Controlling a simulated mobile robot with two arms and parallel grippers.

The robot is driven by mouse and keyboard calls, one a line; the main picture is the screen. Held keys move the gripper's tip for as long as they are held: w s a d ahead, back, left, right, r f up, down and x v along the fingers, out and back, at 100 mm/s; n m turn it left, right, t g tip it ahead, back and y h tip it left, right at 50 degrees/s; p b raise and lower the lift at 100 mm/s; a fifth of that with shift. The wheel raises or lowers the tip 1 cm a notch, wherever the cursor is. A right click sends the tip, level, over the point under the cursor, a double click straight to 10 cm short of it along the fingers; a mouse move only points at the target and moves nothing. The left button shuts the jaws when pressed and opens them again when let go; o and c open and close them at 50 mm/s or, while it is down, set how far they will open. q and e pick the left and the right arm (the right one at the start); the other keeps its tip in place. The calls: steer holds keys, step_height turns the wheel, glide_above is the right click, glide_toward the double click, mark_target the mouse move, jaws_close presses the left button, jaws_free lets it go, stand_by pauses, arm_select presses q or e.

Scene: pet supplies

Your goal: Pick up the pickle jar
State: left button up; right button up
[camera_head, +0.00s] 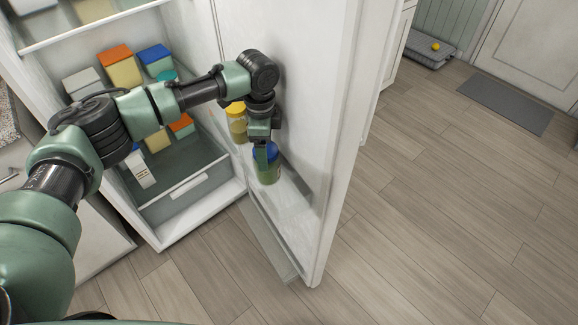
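The pickle jar (269,174), greenish with a blue lid, stands upright on the lower shelf of the open fridge door. The lid is partly hidden by the finger. I cannot tell whether the fingers are closed on the lid or only around it. My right gripper is out of view.
A yellow-lidded jar (237,124) stands behind the pickle jar on the door shelf. The open fridge door (340,130) rises close to my gripper on the right. Several lidded boxes and a white carton (140,170) are inside the fridge. The wooden floor (430,220) at right is clear.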

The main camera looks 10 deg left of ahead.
arm_select(q)
steer(key=shift+d, duration=0.3)
steer(key=shift+d+f, duration=0.15)
steer(key=shift+f, duration=0.1)
steer(key=f, duration=0.2)
steer(key=shift+a+f, duration=0.35)
steer(key=shift+f, duration=0.05)
step_height(320, 180, down, 4)
steer(key=shift+r+p, duration=0.2)
steer(key=shift+p, duration=0.1)
steer(key=shift+w+f, duration=0.1)
steer(key=shift+f, duration=0.4)
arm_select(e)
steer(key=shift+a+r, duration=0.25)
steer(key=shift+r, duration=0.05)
arm_select(q)
steer(key=c, duration=1.7)
steer(key=shift+r, duration=0.1)
